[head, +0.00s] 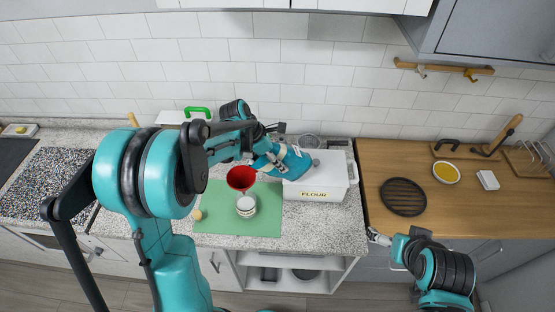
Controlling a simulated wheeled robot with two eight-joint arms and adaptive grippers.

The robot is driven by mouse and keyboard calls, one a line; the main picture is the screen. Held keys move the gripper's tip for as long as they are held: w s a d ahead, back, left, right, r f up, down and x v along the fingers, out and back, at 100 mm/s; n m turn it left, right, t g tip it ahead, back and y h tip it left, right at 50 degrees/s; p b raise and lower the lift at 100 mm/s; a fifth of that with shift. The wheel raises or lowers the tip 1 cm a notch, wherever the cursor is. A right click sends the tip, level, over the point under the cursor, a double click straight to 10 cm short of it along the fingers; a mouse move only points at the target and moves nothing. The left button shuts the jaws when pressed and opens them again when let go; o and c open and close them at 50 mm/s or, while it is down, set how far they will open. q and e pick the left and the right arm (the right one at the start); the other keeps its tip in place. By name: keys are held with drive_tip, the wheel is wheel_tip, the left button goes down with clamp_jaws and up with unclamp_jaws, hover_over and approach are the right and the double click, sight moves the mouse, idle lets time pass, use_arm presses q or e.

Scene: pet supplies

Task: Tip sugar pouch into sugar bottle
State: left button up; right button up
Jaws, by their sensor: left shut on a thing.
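My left gripper (277,150) is shut on a blue pouch (296,164), which I take to be the sugar pouch. The pouch is tilted above the counter, in front of a white box marked FLOUR. A red funnel (241,178) sits at the top of a pale bottle (246,206) with a label, on a green mat (264,222). My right gripper (379,238) is low at the counter's front edge, too small to tell open or shut.
The FLOUR box (318,195) stands right of the bottle. A small tan round thing (197,215) lies on the mat's left side. The wooden counter at right holds a black round grate (403,197) and a bowl of yellow stuff (446,173).

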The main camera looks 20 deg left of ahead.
use_arm(q)
drive_tip(key=shift+r+t+h+b, duration=0.2)
drive_tip(key=shift+t+h+b, duration=0.3)
drive_tip(key=shift+h, duration=0.4)
drive_tip(key=shift+s+a+r+t+h+b, duration=0.1)
drive_tip(key=shift+r+t+h+b, duration=0.1)
drive_tip(key=shift+t+h+b, duration=0.25)
drive_tip(key=shift+s+a+r+t+h+b, duration=0.1)
drive_tip(key=shift+r+t+h, duration=0.2)
drive_tip(key=shift+h, duration=0.35)
drive_tip(key=shift+a+r+t+h+b, duration=0.15)
drive_tip(key=shift+t+h+b, duration=0.25)
drive_tip(key=shift+h, duration=0.1)
drive_tip(key=shift+s+r+h, duration=0.1)
drive_tip(key=shift+r+h, duration=0.2)
drive_tip(key=shift+a+t+b, duration=0.2)
drive_tip(key=shift+t+b, duration=0.05)
drive_tip(key=shift+b, duration=0.15)
drive_tip(key=shift+s+r, duration=0.1)
drive_tip(key=shift+r, duration=0.2)
drive_tip(key=shift+h, duration=0.3)
idle(1.1)
